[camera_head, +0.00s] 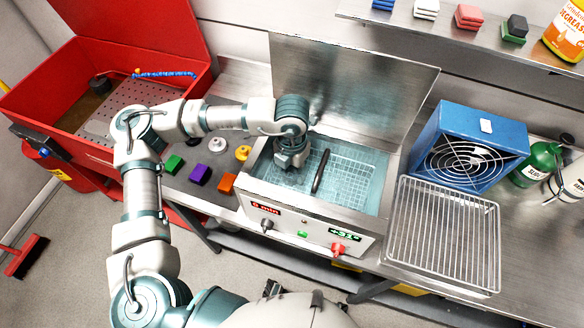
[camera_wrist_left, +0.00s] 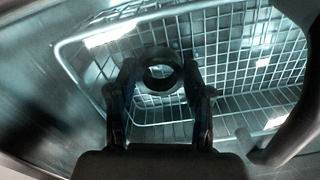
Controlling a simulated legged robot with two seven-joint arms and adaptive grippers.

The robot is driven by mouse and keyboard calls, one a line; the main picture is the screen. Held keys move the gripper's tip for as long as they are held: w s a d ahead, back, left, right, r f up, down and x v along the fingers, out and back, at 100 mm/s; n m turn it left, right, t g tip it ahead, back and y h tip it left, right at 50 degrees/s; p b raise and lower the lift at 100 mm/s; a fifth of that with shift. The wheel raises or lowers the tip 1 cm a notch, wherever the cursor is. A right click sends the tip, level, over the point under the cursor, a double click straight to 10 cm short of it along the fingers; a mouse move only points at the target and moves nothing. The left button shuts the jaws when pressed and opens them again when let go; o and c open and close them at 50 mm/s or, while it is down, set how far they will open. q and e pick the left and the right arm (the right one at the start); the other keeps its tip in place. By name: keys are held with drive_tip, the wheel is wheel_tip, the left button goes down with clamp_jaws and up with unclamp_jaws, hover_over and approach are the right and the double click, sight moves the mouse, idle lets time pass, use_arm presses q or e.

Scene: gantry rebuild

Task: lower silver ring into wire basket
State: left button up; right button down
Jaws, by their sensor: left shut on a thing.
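My left gripper (camera_head: 290,168) reaches down into the left part of the open cleaner tank. In the left wrist view my left gripper (camera_wrist_left: 160,90) is shut on a ring (camera_wrist_left: 159,54), which looks dark grey in the shade. The ring's hole faces the camera, and wire mesh shows through it. The wire basket (camera_head: 348,182) sits in the tank; its rim and mesh also show in the left wrist view (camera_wrist_left: 225,50). The ring is over the basket's mesh; I cannot tell whether it touches it. My right gripper is not in view.
A dark handle (camera_head: 320,171) stands across the basket near my gripper. The tank's raised lid (camera_head: 345,85) is behind. A wire rack (camera_head: 445,235) and a blue fan box (camera_head: 470,145) stand at right. Colored blocks (camera_head: 200,175) and small parts lie at left.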

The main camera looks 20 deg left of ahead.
sight(292, 177)
use_arm(q)
drive_tip(key=o, duration=1.4)
drive_tip(key=shift+c, duration=0.2)
wheel_tip(292, 177, up, 12)
